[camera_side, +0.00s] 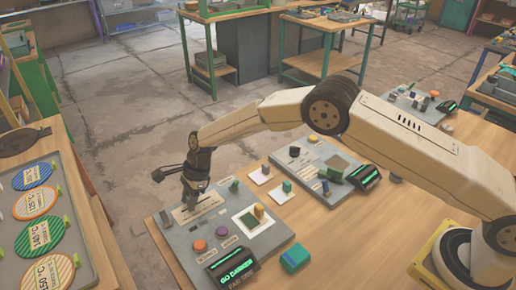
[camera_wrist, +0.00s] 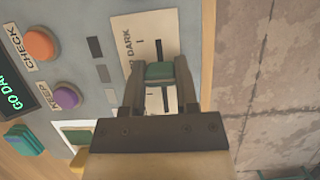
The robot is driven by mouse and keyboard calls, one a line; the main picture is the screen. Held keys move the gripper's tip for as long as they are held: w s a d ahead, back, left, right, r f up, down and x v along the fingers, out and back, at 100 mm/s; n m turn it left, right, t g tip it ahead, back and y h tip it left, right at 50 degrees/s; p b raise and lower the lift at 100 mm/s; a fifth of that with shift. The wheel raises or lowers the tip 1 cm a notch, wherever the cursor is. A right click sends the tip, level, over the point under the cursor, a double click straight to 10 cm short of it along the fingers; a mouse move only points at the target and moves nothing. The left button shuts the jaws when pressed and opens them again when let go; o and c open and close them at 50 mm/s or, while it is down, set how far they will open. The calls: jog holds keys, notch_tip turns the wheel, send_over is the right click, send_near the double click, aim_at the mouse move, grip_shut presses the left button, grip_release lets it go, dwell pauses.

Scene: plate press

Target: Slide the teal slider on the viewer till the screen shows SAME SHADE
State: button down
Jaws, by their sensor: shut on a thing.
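The viewer is a grey panel (camera_side: 172,242) at the near end of the table. Its small black screen (camera_side: 232,267) shows GO DARKER in green, with smaller text under it that I cannot read surely. In the wrist view the teal slider (camera_wrist: 159,71) sits on a slot in a cream scale plate (camera_wrist: 136,36) marked DARK. My gripper (camera_wrist: 160,92) is shut on the slider, with a finger on each side. In the side view my gripper (camera_side: 193,190) reaches down to the panel and hides the slider.
An orange CHECK button (camera_wrist: 37,43) and a purple KEEP button (camera_wrist: 67,95) are on the panel. A teal block (camera_side: 295,258) lies on the table beside it. A second grey panel (camera_side: 312,160) stands behind. A rack of round plates (camera_side: 40,220) is at left.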

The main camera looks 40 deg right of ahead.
aim_at(176, 215)
jog(key=shift+a, duration=1.7)
jog(key=shift+c, duration=1.8)
grip_release()
jog(key=shift+a, duration=0.1)
jog(key=shift+r, duration=0.15)
jog(key=shift+v, duration=3.85)
jog(key=shift+d, duration=0.2)
